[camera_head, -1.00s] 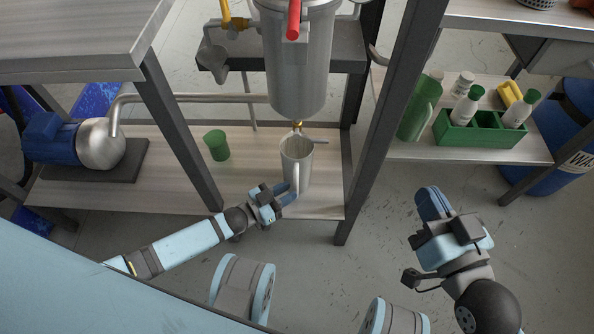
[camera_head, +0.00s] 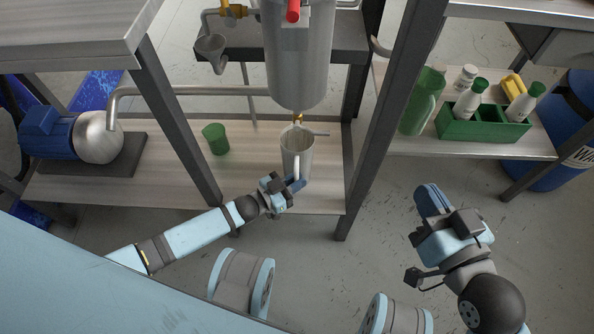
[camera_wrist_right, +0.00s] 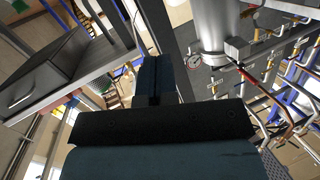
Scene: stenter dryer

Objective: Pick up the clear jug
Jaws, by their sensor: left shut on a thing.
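The clear jug (camera_head: 291,150), greyish and see-through, stands under the small brass tap (camera_head: 298,118) of the steel tank, over the lower wooden shelf. Its handle (camera_head: 297,168) faces me. A thin rod sticks out over its rim to the right. My left gripper (camera_head: 295,184) is at the lower part of the handle and shut on it; the fingertips are partly hidden. I cannot tell whether the jug's base touches the shelf. My right gripper (camera_head: 432,200) is away to the right over the floor, shut and empty; its fingers also show in the right wrist view (camera_wrist_right: 155,78).
A green cup (camera_head: 215,139) stands on the shelf left of the jug. A dark frame post (camera_head: 372,145) rises right of it. The steel tank (camera_head: 298,60) hangs above.

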